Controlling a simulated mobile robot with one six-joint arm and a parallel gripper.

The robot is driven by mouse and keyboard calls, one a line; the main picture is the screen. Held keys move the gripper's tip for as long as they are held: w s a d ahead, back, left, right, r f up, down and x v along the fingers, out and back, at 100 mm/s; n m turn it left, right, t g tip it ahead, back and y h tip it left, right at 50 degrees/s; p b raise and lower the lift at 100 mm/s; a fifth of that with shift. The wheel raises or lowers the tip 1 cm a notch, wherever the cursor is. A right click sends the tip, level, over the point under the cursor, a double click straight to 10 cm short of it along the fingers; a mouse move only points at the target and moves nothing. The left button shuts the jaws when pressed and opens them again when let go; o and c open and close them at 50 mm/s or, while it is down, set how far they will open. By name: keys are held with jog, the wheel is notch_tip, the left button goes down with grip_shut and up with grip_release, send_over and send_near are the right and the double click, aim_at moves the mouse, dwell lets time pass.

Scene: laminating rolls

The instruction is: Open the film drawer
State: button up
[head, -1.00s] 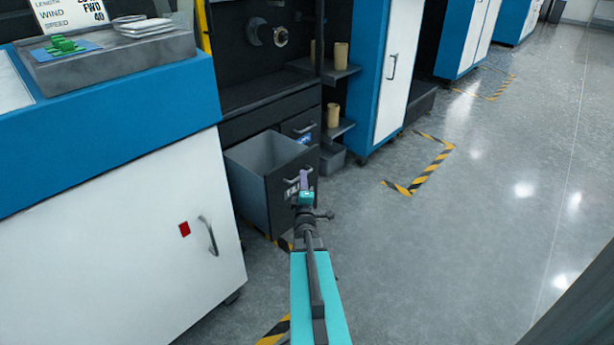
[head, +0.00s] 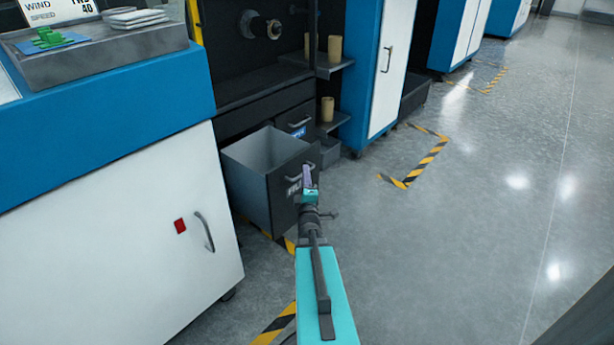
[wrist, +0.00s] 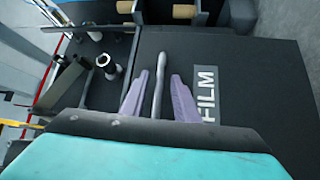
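The film drawer (head: 284,196) is a dark-fronted, grey-walled box standing well out from the black machine, with its empty inside visible from above. Its front bears a FILM label, partly hidden by my gripper in the head view and clear in the wrist view (wrist: 206,94). My gripper (head: 308,177) is at the drawer front, by the bar handle. In the wrist view the two purple fingers (wrist: 158,95) stand apart on either side of the grey handle (wrist: 158,80). Gaps show between the fingers and the bar, so they do not look clamped on it.
A second drawer (head: 296,120) sits shut above and behind. Shelves with tan rolls (head: 327,109) and a blue-and-white cabinet (head: 376,75) stand to the right. A white-fronted console (head: 120,225) is at the left. The grey floor (head: 470,230) at the right is clear, with striped tape.

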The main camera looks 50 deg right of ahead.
jog(key=shift+s+a, duration=0.1)
jog(key=shift+a, duration=0.05)
jog(key=p+v, duration=1.2)
jog(key=v, duration=0.1)
jog(key=shift+s, duration=0.15)
dwell(0.9)
jog(key=shift+a, duration=0.15)
dwell(0.4)
